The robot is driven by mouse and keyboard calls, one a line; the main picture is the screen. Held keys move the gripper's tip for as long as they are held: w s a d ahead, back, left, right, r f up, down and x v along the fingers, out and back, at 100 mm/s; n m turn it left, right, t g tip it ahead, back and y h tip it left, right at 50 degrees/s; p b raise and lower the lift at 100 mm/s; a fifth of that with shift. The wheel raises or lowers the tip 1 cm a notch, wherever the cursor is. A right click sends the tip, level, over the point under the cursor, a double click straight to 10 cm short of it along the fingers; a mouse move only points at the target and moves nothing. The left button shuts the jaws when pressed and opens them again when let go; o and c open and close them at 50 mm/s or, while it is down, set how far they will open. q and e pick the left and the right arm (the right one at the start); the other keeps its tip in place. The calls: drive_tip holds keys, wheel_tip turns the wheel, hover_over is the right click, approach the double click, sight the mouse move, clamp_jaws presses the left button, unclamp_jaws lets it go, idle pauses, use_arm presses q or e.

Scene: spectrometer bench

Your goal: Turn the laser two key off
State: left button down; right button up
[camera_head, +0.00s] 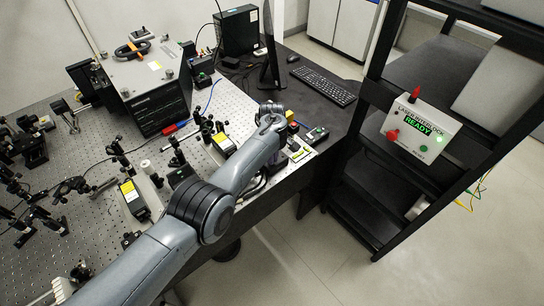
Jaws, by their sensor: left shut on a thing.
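My left arm reaches in from the lower left across the optical bench. My left gripper (271,110) is at the bench's right part, beside small controller boxes, and points down and away from the camera. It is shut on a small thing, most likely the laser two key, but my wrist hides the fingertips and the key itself. A small black box with a red and yellow top (292,124) stands just right of the gripper. Another small dark box with a green mark (317,135) lies further right. My right gripper is not in view.
A red-knobbed interlock box reading READY (422,128) hangs on a black rack at the right. A keyboard (325,86) and monitor (271,50) stand behind the gripper. Optics and yellow-labelled black boxes (133,198) crowd the perforated bench at left. Open floor lies at lower right.

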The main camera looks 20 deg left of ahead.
use_arm(q)
drive_tip(key=c, duration=1.3)
unclamp_jaws()
drive_tip(key=shift+o, duration=0.2)
wheel_tip(320, 180, up, 11)
drive_tip(key=p, duration=0.3)
